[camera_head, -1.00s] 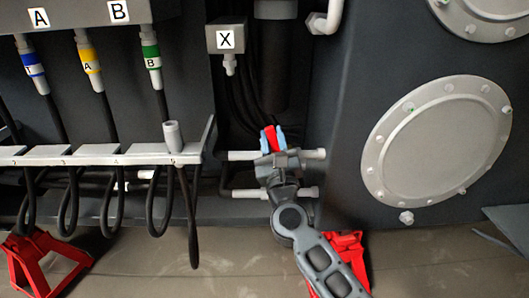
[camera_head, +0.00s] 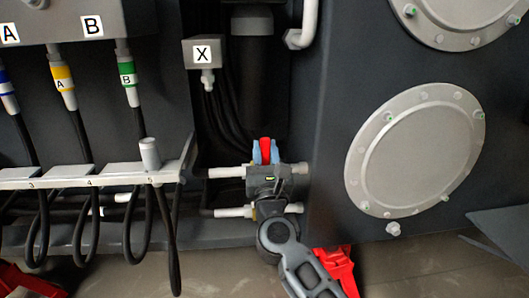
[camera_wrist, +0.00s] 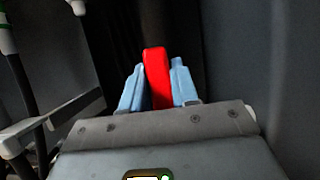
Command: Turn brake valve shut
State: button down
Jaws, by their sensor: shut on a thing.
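The brake valve's red handle (camera_head: 265,150) stands roughly upright between the blue fingers of my gripper (camera_head: 265,153), in front of the dark chassis. In the wrist view the red handle (camera_wrist: 158,78) sits between the two blue fingertips of my gripper (camera_wrist: 158,88), which are shut on it. The valve body is hidden behind my gripper and wrist. Light-coloured pipe ends stick out on both sides of my wrist, an upper pair (camera_head: 228,172) and a lower pair (camera_head: 235,212).
A grey rack (camera_head: 70,176) with looped black hoses stands to the left. A box marked X (camera_head: 203,53) hangs above left. A round bolted cover (camera_head: 415,150) is at the right. A red stand (camera_head: 338,268) is on the floor behind my arm.

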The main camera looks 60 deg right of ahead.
jog(key=shift+f+g, duration=0.1)
jog(key=shift+g, duration=0.2)
jog(key=c, duration=0.9)
grip_release()
jog(key=shift+c, duration=0.2)
jog(key=shift+s, duration=0.1)
jog(key=v, duration=0.7)
jog(key=shift+s+a+f, duration=0.15)
jog(key=shift+s+a, duration=0.05)
jog(key=shift+a, duration=0.05)
